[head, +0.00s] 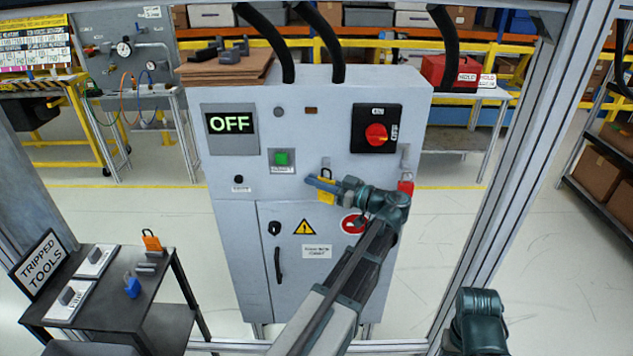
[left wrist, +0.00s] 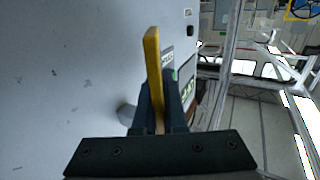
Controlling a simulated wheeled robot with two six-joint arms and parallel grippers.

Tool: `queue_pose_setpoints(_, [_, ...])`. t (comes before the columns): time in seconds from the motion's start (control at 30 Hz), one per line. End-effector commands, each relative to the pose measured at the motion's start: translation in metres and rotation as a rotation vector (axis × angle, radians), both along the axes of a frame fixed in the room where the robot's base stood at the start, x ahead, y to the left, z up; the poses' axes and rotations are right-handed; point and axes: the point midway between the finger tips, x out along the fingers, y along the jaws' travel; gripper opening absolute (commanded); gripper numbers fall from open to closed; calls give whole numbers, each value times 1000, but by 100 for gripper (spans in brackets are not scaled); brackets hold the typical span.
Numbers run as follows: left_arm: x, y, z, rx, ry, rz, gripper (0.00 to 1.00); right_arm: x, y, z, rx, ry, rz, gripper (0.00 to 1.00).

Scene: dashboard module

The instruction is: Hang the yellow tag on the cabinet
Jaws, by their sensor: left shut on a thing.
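In the left wrist view the tag (left wrist: 153,68) is a thin yellow strip seen edge-on between the fingers (left wrist: 158,110), close to the cabinet face. Whether it touches the cabinet cannot be told. My right gripper is out of view.
A dark table (head: 110,310) at lower left bears an orange padlock (head: 152,241), a blue padlock (head: 132,285) and a TRIPPED TOOLS sign (head: 42,264). A metal post (head: 505,170) rises right of the cabinet.

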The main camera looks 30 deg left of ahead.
Motion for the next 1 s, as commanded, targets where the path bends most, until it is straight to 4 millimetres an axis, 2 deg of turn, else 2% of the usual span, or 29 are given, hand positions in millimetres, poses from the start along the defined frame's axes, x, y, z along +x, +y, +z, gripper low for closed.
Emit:
queue_pose_setpoints(0.27, [0, 0, 0, 0, 0, 0, 0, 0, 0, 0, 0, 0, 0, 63])
queue_pose_setpoints(0.3, [0, 0, 0, 0, 0, 0, 16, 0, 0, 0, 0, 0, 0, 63])
queue_pose_setpoints(0.47, [0, 0, 0, 0, 0, 0, 44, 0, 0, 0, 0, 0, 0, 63])
queue_pose_setpoints(0.8, [0, -3, 0, 0, 0, -1, 44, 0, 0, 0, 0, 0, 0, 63])
queue_pose_setpoints(0.87, [1, -8, 0, 0, 0, -2, 44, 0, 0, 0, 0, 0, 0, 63])
queue_pose_setpoints(1.0, [2, -33, 0, 0, 0, -4, 44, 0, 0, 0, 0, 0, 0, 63])
